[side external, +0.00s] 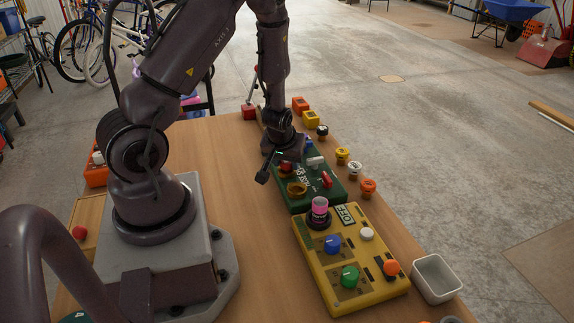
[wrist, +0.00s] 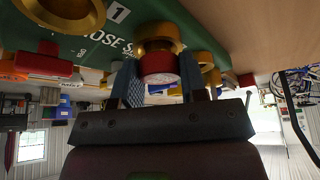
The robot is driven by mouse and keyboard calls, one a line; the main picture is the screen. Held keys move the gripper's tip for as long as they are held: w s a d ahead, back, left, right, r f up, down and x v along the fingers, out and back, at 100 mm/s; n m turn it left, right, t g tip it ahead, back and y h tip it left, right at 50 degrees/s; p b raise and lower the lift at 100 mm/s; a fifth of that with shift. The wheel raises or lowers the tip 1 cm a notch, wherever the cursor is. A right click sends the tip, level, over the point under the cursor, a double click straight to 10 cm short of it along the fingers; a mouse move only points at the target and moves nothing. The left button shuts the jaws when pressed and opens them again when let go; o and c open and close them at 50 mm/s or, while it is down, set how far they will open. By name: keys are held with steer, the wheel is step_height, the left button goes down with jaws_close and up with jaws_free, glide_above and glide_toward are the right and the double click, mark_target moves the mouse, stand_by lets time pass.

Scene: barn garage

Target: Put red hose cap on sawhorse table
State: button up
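The red hose cap (wrist: 158,66) shows in the wrist view, against a brass ring fitting on the green hose board (wrist: 82,48). My gripper (wrist: 158,88) has one finger on each side of the cap, close to its sides. I cannot tell whether the fingers press on it. The wooden sawhorse table (side external: 225,150) carries the board and my base.
A yellow panel (side external: 317,262) with coloured knobs stands in front of the green board. Several loose caps, including an orange one (side external: 368,188), line the table's right edge. A white bin (side external: 435,278) is at the front right. The tabletop left of the board is clear.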

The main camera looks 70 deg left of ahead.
steer(key=c, duration=0.3)
steer(key=shift+r, duration=0.15)
steer(key=shift+c, duration=0.2)
step_height(320, 180, up, 8)
steer(key=shift+r, duration=0.2)
steer(key=shift+w+r, duration=0.15)
steer(key=shift+r, duration=0.2)
steer(key=w+a+f, duration=0.2)
steer(key=w+a, duration=0.1)
steer(key=w, duration=0.2)
steer(key=w+a+f, duration=0.3)
steer(key=w, duration=0.2)
steer(key=w+a+f, duration=0.2)
steer(key=w, duration=0.3)
steer(key=shift+w+a+f, duration=0.2)
steer(key=shift+a+f, duration=0.2)
steer(key=shift+w+a+f, duration=0.2)
steer(key=shift+w+f, duration=0.15)
steer(key=shift+f, duration=0.15)
steer(key=shift+w+a+f, duration=0.1)
steer(key=shift+w+f, duration=0.05)
steer(key=shift+f, duration=1.55)
